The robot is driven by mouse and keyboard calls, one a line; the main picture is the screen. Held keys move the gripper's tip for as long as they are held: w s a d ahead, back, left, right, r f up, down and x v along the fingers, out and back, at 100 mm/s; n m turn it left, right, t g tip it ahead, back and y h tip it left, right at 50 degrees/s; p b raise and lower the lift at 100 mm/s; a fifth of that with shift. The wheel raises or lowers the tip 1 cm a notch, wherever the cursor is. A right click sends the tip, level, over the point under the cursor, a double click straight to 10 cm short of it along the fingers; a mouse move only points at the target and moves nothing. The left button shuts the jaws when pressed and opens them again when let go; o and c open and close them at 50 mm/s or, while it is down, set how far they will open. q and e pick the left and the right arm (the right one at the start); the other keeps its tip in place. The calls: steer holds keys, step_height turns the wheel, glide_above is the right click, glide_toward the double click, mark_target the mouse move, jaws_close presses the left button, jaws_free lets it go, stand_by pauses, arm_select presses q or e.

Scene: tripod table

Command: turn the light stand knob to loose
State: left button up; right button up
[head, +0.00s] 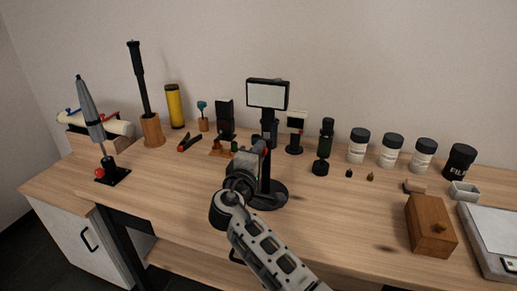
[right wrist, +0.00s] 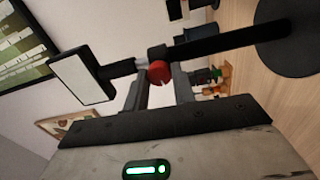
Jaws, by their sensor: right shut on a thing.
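The light stand (head: 267,130) stands upright near the middle of the table, with a white panel on top, a black post and a round black base. In the right wrist view the light stand (right wrist: 225,42) lies sideways across the picture. Its red knob (right wrist: 159,72) sits on the black joint of the post, between my right gripper's fingers. My right gripper (right wrist: 160,84) is shut on this knob. In the head view my right gripper (head: 259,151) is at the post below the panel, and the knob is mostly hidden there. My left gripper is not in view.
Behind the stand are a small black display stand (head: 295,132) and a dark bottle (head: 325,138). Several labelled jars (head: 358,146) line the back right. A wooden box (head: 431,226) stands at right. The front left of the table (head: 165,205) is clear.

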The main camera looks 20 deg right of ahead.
steer(key=shift+n+p, duration=0.5)
steer(key=shift+n, duration=0.5)
steer(key=o, duration=1)
